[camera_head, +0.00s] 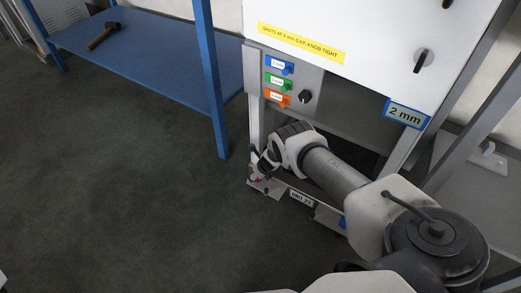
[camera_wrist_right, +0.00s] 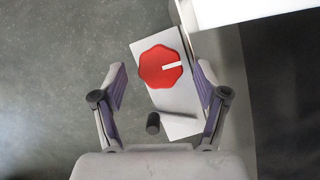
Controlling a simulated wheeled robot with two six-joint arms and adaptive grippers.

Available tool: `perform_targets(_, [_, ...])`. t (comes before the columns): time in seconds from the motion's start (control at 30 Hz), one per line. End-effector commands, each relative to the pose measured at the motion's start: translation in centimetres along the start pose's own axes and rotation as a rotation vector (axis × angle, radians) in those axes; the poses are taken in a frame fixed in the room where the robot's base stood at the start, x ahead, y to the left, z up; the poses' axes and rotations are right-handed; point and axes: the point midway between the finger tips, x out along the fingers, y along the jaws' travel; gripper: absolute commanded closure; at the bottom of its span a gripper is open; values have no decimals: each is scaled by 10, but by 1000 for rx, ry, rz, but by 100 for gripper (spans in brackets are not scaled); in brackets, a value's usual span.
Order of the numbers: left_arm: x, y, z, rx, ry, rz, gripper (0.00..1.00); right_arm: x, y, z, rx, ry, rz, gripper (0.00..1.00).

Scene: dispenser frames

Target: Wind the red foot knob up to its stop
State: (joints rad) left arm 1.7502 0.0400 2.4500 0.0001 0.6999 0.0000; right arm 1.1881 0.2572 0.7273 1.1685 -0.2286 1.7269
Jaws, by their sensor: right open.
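The red foot knob (camera_wrist_right: 160,67) is octagonal with a white mark pointing right in the right wrist view. It sits on a pale plate (camera_wrist_right: 172,110) at the foot of the dispenser frame. My right gripper (camera_wrist_right: 160,78) is open, with one finger on each side of the knob and apart from it in the picture. In the head view the right gripper (camera_head: 262,165) is down by the frame's lower left foot, and a sliver of red (camera_head: 257,180) shows beside it. The rest of the knob is hidden there. My left gripper is not in view.
A dark dial (camera_head: 305,97) sits beside coloured tags. A blue bench (camera_head: 140,50) holding a hammer (camera_head: 103,36) stands left. Floor between is clear.

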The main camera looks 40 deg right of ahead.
Motion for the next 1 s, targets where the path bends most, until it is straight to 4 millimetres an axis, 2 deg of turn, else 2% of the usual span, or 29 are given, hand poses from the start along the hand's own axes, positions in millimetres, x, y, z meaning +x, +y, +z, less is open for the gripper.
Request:
perform_targets(0.5, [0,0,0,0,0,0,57,-61,-1,0,7,2,-2,27])
perform_targets(0.63, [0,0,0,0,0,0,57,-69,-1,-1,5,3,-3,27])
perform_targets(0.9, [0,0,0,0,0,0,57,-70,-1,-1,2,3,-4,27])
perform_targets(1.0, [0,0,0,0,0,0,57,-72,8,-7,-37,27,6,27])
